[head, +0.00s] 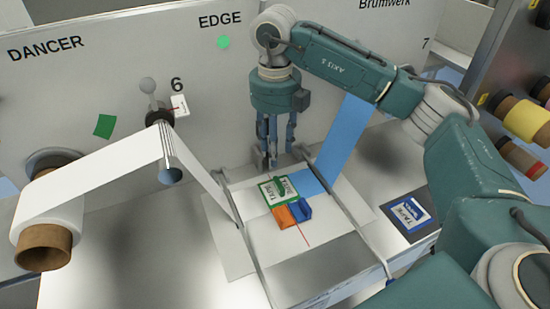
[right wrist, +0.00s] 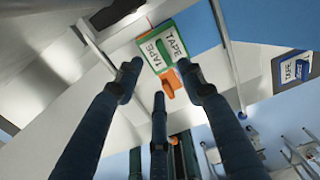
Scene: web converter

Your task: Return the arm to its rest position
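My right arm comes in from the right in the head view, and its teal gripper (head: 274,160) points down over the splice plate. In the right wrist view its three dark fingers (right wrist: 157,70) are apart with nothing between them. The green-framed white tape piece marked TAPE (head: 270,192) lies on the plate just below the fingers; it also shows beyond the fingertips in the right wrist view (right wrist: 154,59). Whether the fingers touch anything is hard to tell. My left gripper is not in view.
An orange block (head: 287,217) and a blue block (head: 306,208) lie beside the tape piece. Metal rails (head: 250,249) flank the plate. A white web (head: 90,185) runs left to a roll; a blue web (head: 341,140) rises right. A blue-framed tape pad (head: 410,213) lies right.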

